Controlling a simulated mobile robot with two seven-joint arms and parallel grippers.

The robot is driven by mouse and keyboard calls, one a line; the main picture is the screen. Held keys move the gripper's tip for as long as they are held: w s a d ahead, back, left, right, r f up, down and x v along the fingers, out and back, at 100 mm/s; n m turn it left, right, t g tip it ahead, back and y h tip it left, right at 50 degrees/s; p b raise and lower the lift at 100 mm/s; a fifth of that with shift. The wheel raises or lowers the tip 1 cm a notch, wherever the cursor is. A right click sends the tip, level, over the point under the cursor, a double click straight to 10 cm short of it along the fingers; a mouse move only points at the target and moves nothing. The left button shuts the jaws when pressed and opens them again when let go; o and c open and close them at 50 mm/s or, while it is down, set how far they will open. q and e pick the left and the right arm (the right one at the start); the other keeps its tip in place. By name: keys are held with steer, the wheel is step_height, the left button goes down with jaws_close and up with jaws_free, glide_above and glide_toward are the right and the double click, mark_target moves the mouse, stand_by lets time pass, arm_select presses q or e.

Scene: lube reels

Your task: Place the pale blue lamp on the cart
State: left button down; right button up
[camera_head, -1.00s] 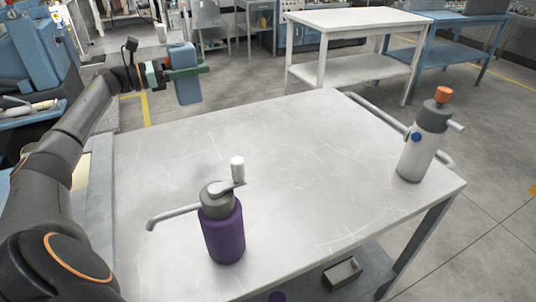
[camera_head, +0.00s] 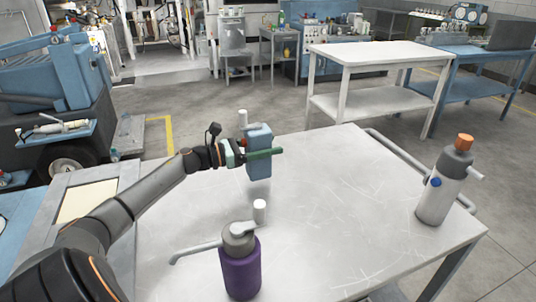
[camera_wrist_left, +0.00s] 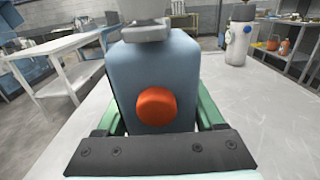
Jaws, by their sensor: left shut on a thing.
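My left gripper (camera_head: 247,155) is shut on the pale blue lamp (camera_head: 259,140), a boxy blue body with a white-tipped top. In the left wrist view the lamp (camera_wrist_left: 180,65) fills the middle between the green fingers, upright, with an orange round knob facing the camera. The cart (camera_head: 320,200) is a scratched pale metal table with a rail handle at its right. The lamp appears over the cart's far left part; I cannot tell whether its base touches the top. My right gripper is out of view.
A purple pump bottle (camera_head: 240,270) stands at the cart's near left. A grey-white bottle with an orange cap (camera_head: 437,195) stands at its right edge. The cart's middle is clear. A white table (camera_head: 375,53) and a blue bench (camera_head: 475,53) stand behind.

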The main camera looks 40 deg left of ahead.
arm_select(q)
steer(key=shift+d+f, duration=0.1)
steer(key=shift+f, duration=1.45)
jaws_free()
steer(key=shift+s+f, duration=0.1)
steer(key=v, duration=1.2)
